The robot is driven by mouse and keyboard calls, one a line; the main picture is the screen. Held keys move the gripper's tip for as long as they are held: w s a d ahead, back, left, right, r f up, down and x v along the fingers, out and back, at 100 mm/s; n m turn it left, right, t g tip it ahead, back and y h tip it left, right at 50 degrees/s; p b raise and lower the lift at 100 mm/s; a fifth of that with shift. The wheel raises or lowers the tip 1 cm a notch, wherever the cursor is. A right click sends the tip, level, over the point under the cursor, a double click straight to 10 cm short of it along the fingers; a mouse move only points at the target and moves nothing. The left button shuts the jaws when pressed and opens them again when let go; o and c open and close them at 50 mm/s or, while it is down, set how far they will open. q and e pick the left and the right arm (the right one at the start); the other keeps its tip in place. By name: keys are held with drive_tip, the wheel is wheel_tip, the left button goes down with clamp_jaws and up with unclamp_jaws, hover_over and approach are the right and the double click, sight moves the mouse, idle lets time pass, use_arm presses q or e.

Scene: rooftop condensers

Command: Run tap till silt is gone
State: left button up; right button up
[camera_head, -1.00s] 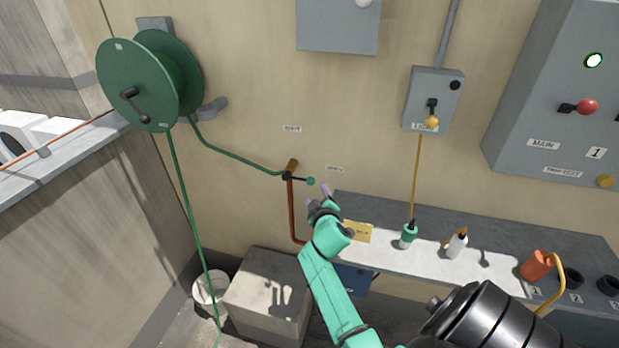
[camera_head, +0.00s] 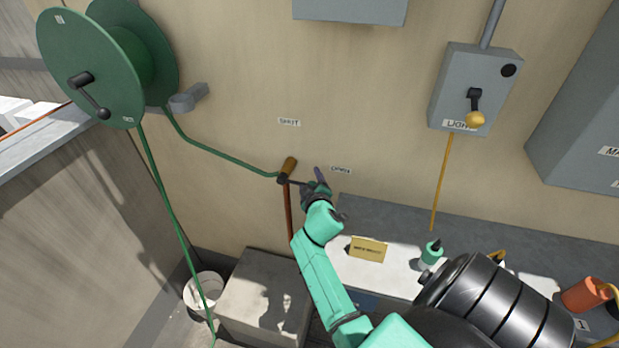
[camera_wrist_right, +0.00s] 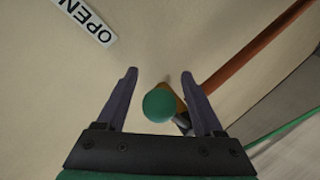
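The tap (camera_head: 288,168) is on the wall, a brass-coloured body on a reddish pipe. Its dark lever points right and ends in a green ball knob (camera_wrist_right: 160,105). My right gripper (camera_head: 319,183) is at the lever's end and hides the knob in the head view. In the right wrist view its two fingers (camera_wrist_right: 160,100) stand apart on either side of the knob, with gaps. A "SHUT" label (camera_head: 289,122) is above the tap and an "OPEN" label (camera_head: 341,170) to its right. No water or silt can be made out. My left gripper is out of view.
A green hose (camera_head: 215,151) runs from the reel (camera_head: 91,68) to the tap; another length hangs beside a white bucket (camera_head: 203,287). A concrete block (camera_head: 262,295) stands below the tap. A bench (camera_head: 395,217) with a yellow card (camera_head: 368,249) is right. A switch box (camera_head: 470,85) hangs above.

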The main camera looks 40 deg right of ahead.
drive_tip(key=shift+s+a+r, duration=0.15)
drive_tip(key=shift+s+r, duration=0.05)
drive_tip(key=c, duration=0.4)
clamp_jaws()
drive_tip(key=shift+r, duration=0.1)
idle(0.6)
